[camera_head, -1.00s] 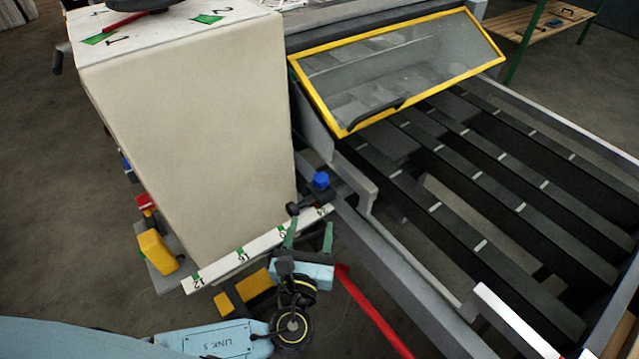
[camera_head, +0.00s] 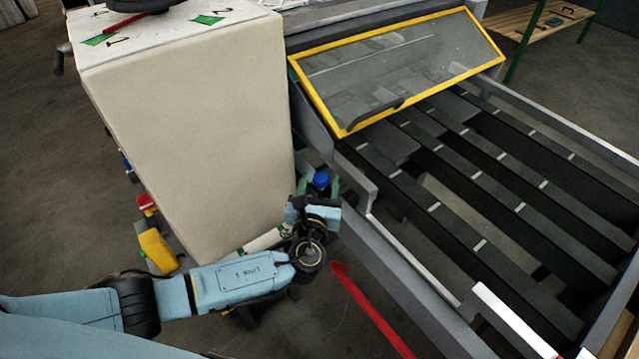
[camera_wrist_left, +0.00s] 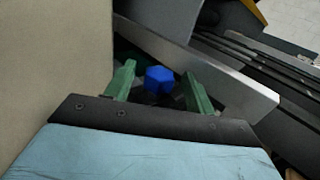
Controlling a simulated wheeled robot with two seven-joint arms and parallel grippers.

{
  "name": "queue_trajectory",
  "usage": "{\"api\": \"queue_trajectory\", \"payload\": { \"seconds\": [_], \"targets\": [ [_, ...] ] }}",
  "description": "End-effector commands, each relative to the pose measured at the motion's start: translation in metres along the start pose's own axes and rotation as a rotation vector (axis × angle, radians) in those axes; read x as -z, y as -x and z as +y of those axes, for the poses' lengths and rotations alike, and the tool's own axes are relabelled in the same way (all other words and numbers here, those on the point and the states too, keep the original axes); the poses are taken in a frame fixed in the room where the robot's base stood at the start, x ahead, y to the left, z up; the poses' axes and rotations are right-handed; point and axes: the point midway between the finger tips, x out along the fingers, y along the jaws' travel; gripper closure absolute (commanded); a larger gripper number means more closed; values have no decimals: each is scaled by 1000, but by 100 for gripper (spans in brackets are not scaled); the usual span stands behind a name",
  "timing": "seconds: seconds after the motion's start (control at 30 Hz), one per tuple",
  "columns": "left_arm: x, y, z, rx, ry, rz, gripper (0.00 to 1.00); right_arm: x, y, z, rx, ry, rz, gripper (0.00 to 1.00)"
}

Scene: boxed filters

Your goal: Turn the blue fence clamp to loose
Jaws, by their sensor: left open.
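The blue fence clamp (camera_head: 321,180) is a small blue knob on a dark base, at the near corner of the machine frame beside the big cream cabinet. In the left wrist view the clamp (camera_wrist_left: 159,80) shows between two green fingers. My left gripper (camera_head: 319,186) is open, with its fingers at either side of the clamp. In the wrist view the left gripper (camera_wrist_left: 158,88) has a gap between each finger and the knob. The clamp's base is mostly hidden by my gripper and wrist. My right gripper is not in view.
The cream cabinet (camera_head: 190,140) stands close at the left of the clamp. A grey rail (camera_head: 410,270) runs along its right, near the yellow-framed clear guard (camera_head: 400,70). A white scale bar (camera_head: 262,241) lies partly behind my arm. A red bar (camera_head: 370,310) slants below.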

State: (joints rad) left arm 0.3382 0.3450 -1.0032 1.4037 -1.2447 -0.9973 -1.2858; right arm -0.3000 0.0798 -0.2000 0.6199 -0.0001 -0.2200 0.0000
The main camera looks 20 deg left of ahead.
Motion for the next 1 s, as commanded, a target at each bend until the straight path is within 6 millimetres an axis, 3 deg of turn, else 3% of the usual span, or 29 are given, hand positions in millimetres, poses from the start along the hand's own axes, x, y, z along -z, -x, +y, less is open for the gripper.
{"api": "queue_trajectory", "payload": {
  "seconds": [0.07, 0.43, 1.0],
  "targets": [
    [0, 0, 0, 0, 0, 0, 46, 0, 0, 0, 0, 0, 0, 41],
    [0, 0, 0, -1, 0, 0, 90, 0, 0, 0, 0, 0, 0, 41],
    [-1, -1, -7, -266, 2, -2, 90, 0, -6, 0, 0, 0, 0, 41]
  ]
}}
